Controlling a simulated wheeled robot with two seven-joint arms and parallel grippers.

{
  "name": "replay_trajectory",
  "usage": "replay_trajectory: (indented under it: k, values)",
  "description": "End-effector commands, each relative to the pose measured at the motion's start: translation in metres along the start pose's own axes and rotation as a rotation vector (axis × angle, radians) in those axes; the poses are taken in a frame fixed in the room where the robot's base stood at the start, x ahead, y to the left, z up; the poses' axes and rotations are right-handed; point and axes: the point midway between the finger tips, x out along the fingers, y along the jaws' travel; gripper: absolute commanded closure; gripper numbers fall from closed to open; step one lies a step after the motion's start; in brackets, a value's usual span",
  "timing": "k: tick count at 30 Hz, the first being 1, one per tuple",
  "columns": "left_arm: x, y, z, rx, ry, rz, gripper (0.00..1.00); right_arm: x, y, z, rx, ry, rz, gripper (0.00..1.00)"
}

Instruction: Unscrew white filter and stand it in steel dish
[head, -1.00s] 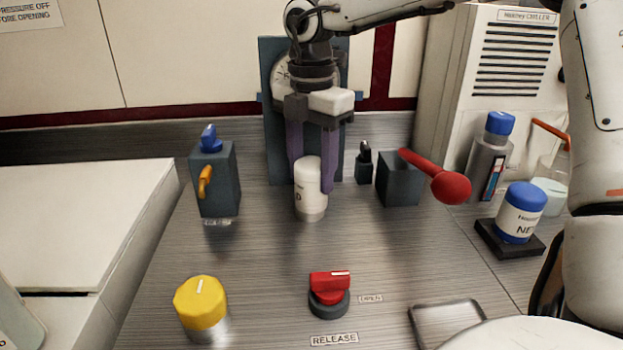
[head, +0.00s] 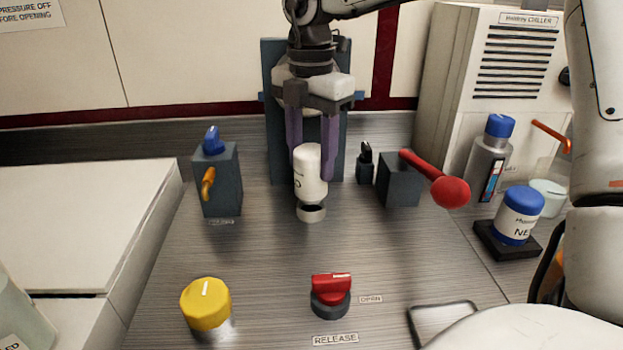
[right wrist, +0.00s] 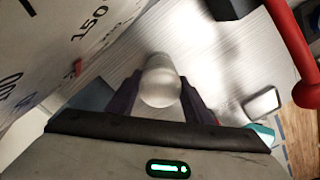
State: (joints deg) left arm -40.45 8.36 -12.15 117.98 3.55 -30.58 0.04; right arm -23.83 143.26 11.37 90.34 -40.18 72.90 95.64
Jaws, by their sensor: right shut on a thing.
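The white filter (head: 309,170) hangs upright between the fingers of my right gripper (head: 313,165), a little above the round metal base (head: 311,212) on the counter. A dark gap shows between filter and base in the head view. In the right wrist view, the filter's rounded top (right wrist: 160,82) sits between the two purple fingers of the gripper (right wrist: 160,98), which is shut on it. The steel dish (head: 443,318) lies at the front right, partly hidden by my own body, and its visible part is empty. My left gripper is not in view.
A red-ball lever (head: 450,191) sticks out right of the filter. A box with an orange handle (head: 208,184) stands left. A red release knob (head: 330,290) and yellow knob (head: 206,304) are in front. A blue-capped jar (head: 518,215) stands on a black pad at right.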

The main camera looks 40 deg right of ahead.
Motion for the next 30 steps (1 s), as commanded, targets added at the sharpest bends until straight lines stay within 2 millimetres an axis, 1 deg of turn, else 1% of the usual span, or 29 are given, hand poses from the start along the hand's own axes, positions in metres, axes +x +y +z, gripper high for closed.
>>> replay_trajectory:
  k: [1,15,25,26,28,29,30]
  values:
    - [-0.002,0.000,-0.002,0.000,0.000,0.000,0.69,-0.004,0.000,0.000,0.000,-0.001,0.002,0.85]
    - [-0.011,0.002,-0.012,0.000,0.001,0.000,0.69,-0.022,0.000,0.000,0.001,0.000,0.001,0.85]
    - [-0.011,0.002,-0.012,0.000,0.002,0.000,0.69,-0.022,0.000,-0.001,0.000,0.001,0.001,0.85]
    - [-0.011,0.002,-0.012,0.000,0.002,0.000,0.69,-0.023,0.000,-0.002,-0.003,0.001,0.001,0.85]
    - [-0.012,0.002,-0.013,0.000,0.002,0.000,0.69,-0.027,-0.002,-0.012,-0.023,0.006,0.002,0.85]
    - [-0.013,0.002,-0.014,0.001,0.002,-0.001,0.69,-0.029,-0.003,-0.019,-0.037,0.009,0.002,0.85]
    - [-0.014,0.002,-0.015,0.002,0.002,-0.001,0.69,-0.033,-0.005,-0.031,-0.061,0.013,0.002,0.85]
